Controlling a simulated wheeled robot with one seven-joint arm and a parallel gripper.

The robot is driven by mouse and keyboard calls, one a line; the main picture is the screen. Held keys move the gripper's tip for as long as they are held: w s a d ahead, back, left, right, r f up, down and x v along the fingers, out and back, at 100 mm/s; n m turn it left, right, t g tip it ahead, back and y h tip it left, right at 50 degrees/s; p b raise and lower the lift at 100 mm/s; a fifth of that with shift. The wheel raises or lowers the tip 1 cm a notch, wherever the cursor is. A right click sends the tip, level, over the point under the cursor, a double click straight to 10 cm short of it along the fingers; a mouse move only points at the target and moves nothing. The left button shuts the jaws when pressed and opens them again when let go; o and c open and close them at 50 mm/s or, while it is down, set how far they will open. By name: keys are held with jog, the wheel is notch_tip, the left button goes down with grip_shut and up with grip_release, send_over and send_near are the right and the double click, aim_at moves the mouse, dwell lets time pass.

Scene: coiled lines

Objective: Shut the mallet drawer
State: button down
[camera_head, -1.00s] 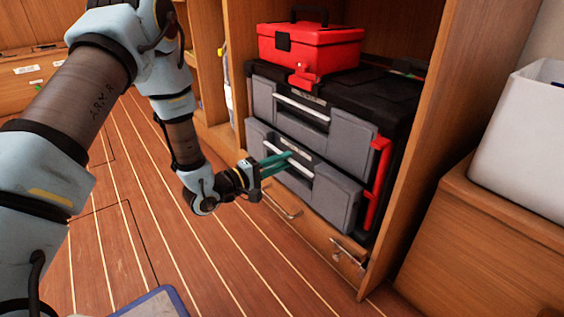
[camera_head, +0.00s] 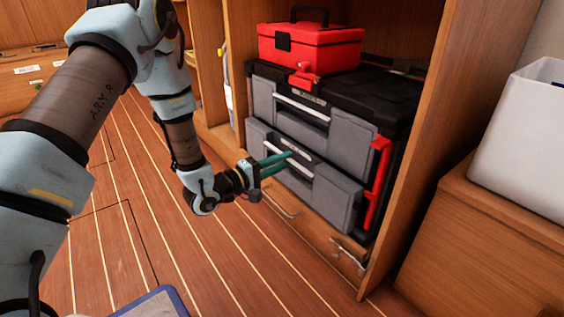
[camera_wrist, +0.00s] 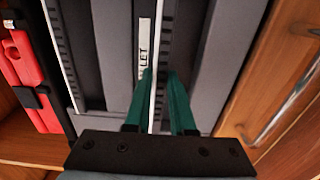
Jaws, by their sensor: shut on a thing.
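The mallet drawer (camera_head: 335,198) is the lower grey drawer of a black and grey tool chest (camera_head: 395,100) in a wooden cabinet. In the head view its front seems to stand slightly forward of the upper drawer, but the gap is hard to judge. A partly hidden label ending in "LLET" (camera_wrist: 143,45) shows beside its handle in the wrist view. My gripper (camera_head: 289,158) is at this drawer's front, with its green fingers on either side of the pale handle bar (camera_wrist: 159,50). It is shut on that bar. The fingers hide part of the bar and label.
The upper grey drawer (camera_head: 300,112) is just above, with its own pale handle. A red toolbox (camera_head: 312,46) sits on the chest. A red upright piece (camera_head: 379,172) is at the chest's right side. Wooden drawers with metal handles (camera_head: 282,205) lie below. Open floor (camera_head: 215,260) is in front.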

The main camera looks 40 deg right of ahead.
aim_at(294, 157)
jog(key=d+p, duration=0.1)
jog(key=d, duration=0.2)
jog(key=shift+d+r, duration=0.15)
jog(key=shift+d, duration=0.35)
jog(key=c, duration=0.8)
grip_release()
jog(key=shift+s, duration=0.1)
jog(key=shift+o, duration=0.2)
jog(key=a+p, duration=0.4)
jog(key=a, duration=0.6)
jog(key=shift+w+a+p, duration=0.3)
jog(key=shift+a+p, duration=0.05)
jog(key=shift+a, duration=0.05)
